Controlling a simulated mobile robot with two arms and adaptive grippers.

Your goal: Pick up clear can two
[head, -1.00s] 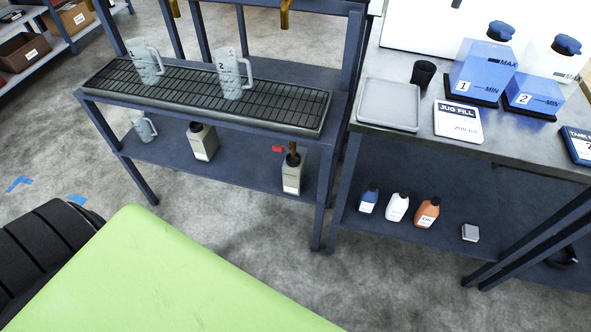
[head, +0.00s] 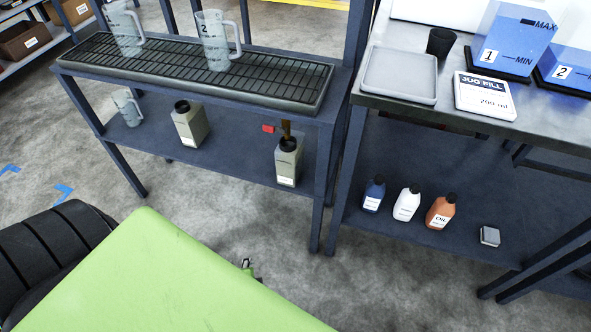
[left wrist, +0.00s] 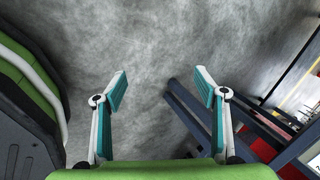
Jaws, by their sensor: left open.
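Two translucent cans with dark caps stand on the lower shelf of the rack: a left can (head: 190,124) and a right can (head: 288,162). Their labels are too small to read, so I cannot tell which is can two. On the rack's top grate a clear jug marked 2 (head: 215,42) stands beside another clear jug (head: 124,30). My left gripper (left wrist: 160,85) is open and empty over bare floor in the left wrist view, apart from the cans. My right gripper is not identifiable in view.
The rack's grate (head: 180,70) lies above the lower shelf (head: 240,150) and its posts. A third jug (head: 126,108) stands on the shelf's left. The right bench holds a grey tray (head: 400,76); small bottles (head: 407,204) stand below it. The floor (head: 220,215) before the rack is clear.

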